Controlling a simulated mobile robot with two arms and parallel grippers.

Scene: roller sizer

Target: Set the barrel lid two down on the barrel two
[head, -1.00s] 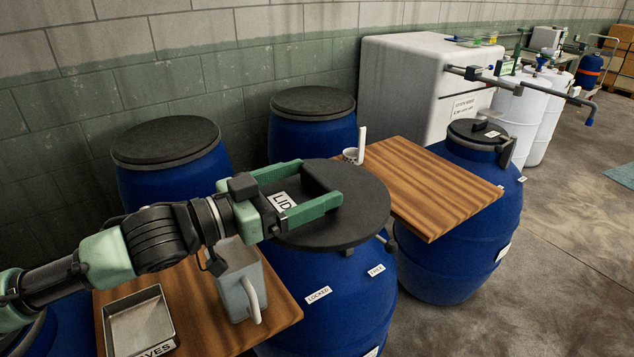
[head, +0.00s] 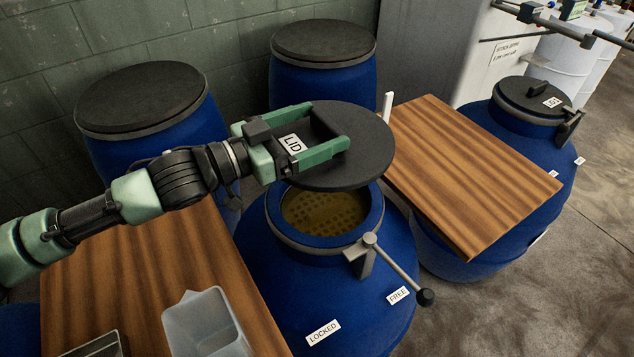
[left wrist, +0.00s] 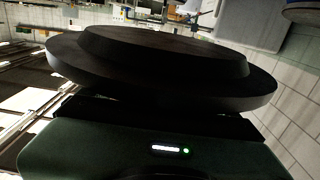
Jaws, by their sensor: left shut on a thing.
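The barrel lid two, a round black disc with a white LID label (head: 360,168), is held in my left gripper (head: 335,144). The gripper is shut on the lid's handle, above and behind the barrel's mouth. The lid also fills much of the left wrist view (left wrist: 160,75), its underside showing. A blue barrel (head: 345,290) stands below with its mouth open, and a yellowish, patterned inside shows. The lid covers the far part of the mouth from this view and appears to be above the rim. My right gripper is not in view.
A wooden board (head: 460,170) lies right, another (head: 150,270) left with a grey jug (head: 205,325). Closed blue barrels (head: 320,85) stand behind; a lidded one (head: 520,140) stands right.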

